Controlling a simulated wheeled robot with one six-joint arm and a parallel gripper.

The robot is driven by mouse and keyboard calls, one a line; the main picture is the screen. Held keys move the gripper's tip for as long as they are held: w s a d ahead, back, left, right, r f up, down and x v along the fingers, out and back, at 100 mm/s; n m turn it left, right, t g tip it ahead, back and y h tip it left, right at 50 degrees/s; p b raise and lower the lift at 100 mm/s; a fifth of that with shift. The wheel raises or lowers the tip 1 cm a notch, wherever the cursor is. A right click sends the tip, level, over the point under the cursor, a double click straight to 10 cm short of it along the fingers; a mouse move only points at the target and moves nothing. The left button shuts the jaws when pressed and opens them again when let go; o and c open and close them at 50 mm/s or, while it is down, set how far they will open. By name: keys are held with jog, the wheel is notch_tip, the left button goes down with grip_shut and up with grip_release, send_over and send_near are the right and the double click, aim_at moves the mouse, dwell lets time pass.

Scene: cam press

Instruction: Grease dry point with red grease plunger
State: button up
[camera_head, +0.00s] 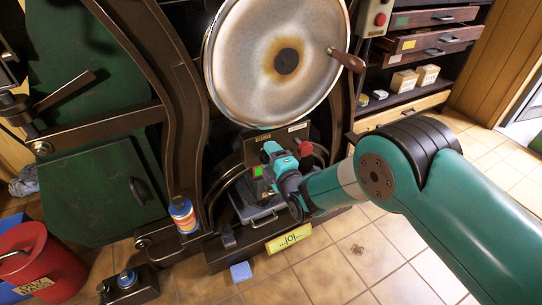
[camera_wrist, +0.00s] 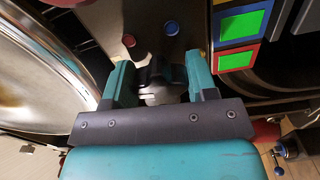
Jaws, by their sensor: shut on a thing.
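My gripper (camera_head: 270,158) is in front of the lower middle of the press, below the big round disc. In the wrist view my gripper (camera_wrist: 159,66) has its two teal fingers on either side of a grey metal part (camera_wrist: 160,92), and it is shut on that part. Just beyond the fingers a red round knob (camera_wrist: 128,40) and a blue round knob (camera_wrist: 171,27) show on a grey plate. I cannot tell whether the red knob belongs to the red grease plunger. A red round piece (camera_head: 305,148) shows beside my gripper in the head view. The dry point cannot be made out.
The large metal disc (camera_head: 240,65) with a wooden handle hangs close above my gripper. A panel with green lights (camera_wrist: 238,24) stands close to the right in the wrist view. A drawer cabinet (camera_head: 430,45) is at the right, a red bin (camera_head: 40,250) at the lower left. Tiled floor is open in front.

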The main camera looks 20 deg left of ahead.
jog(key=m, duration=0.4)
jog(key=shift+f, duration=0.15)
jog(key=m, duration=0.5)
jog(key=shift+s+f, duration=0.1)
jog(key=shift+s, duration=0.05)
jog(key=m, duration=0.3)
jog(key=shift+a+m, duration=0.1)
jog(key=shift+m, duration=0.2)
jog(key=m, duration=0.4)
jog(key=shift+s+a+f+m, duration=0.1)
jog(key=shift+s+m, duration=0.05)
jog(key=shift+m, duration=0.15)
jog(key=m, duration=0.4)
jog(key=shift+s+a+m, duration=0.1)
jog(key=shift+m, duration=0.2)
jog(key=m, duration=0.3)
jog(key=shift+m, duration=0.3)
jog(key=m, duration=0.4)
jog(key=shift+s+a+r+m, duration=0.1)
jog(key=shift+r+m, duration=0.1)
jog(key=shift+m, duration=0.1)
jog(key=shift+r+m+p, duration=0.1)
jog(key=shift+m+p, duration=0.2)
jog(key=shift+m, duration=1.7)
